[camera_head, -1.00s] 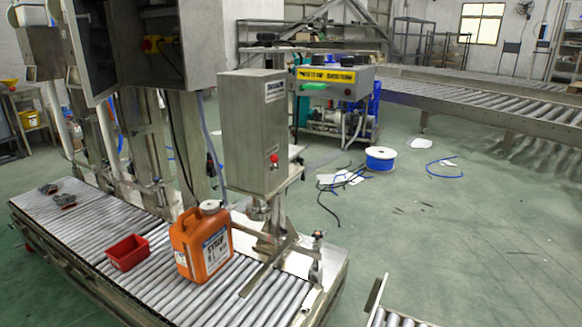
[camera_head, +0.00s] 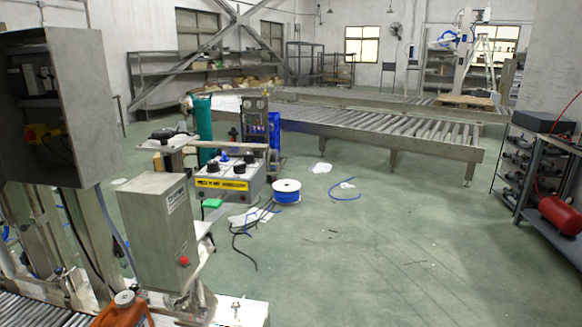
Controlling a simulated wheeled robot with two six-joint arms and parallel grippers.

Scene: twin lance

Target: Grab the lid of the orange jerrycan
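The orange jerrycan (camera_head: 122,314) shows at the bottom left of the head view, cut off by the lower picture edge. Its lid (camera_head: 124,297) is a pale round cap on top, on the can. The can stands beside the grey metal machine box (camera_head: 160,230). Neither of my grippers shows in the view.
A roller conveyor (camera_head: 40,312) runs along the lower left. A tall steel cabinet (camera_head: 65,110) stands above it. A cable spool (camera_head: 287,190) and loose cables lie on the floor. A red tank (camera_head: 560,215) sits by a rack at right. The green floor in the middle right is mostly clear.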

